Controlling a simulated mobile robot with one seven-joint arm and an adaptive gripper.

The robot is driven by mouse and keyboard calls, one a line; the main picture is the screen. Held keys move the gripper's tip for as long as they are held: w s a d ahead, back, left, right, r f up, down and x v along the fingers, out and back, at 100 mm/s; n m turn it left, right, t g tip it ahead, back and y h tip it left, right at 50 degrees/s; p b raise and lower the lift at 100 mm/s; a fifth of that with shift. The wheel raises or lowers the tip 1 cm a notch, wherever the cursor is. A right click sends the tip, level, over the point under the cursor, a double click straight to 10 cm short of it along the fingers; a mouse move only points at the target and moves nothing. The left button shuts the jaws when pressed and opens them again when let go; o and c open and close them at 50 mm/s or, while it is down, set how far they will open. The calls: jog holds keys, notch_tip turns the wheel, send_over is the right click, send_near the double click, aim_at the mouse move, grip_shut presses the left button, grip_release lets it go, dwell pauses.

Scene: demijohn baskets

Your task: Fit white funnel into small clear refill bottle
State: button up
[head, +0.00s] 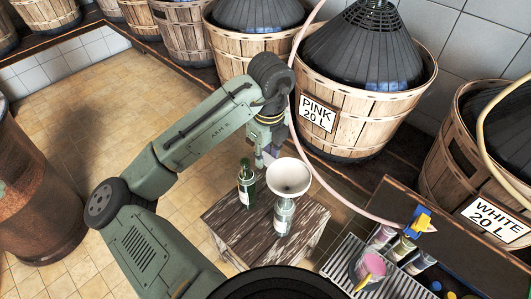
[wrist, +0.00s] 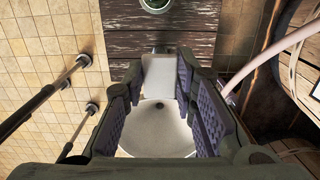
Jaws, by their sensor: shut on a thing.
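The white funnel (head: 289,173) is at the small wooden table, wide mouth up, and also fills the middle of the wrist view (wrist: 157,136). My gripper (head: 266,157) is shut on the funnel's flat pale tab (wrist: 160,76), with a purple padded finger on each side. The small clear refill bottle (head: 283,217), with a pale label, stands upright on the table directly below the funnel in the head view. The funnel's spout and the bottle's mouth are hidden, so I cannot tell whether the spout is inside the neck.
A dark green bottle (head: 247,187) stands close left of the clear bottle on the weathered table (head: 229,224). A pink hose (head: 317,167) hangs behind them. A basket labelled PINK (head: 345,124) stands behind. A rack with bottles (head: 349,249) is at right.

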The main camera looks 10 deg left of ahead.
jog(key=shift+f+b, duration=0.45)
jog(key=shift+f, duration=0.25)
jog(key=o, duration=1.1)
jog(key=r, duration=1.2)
jog(key=shift+s+d, duration=0.2)
jog(key=shift+d, duration=0.1)
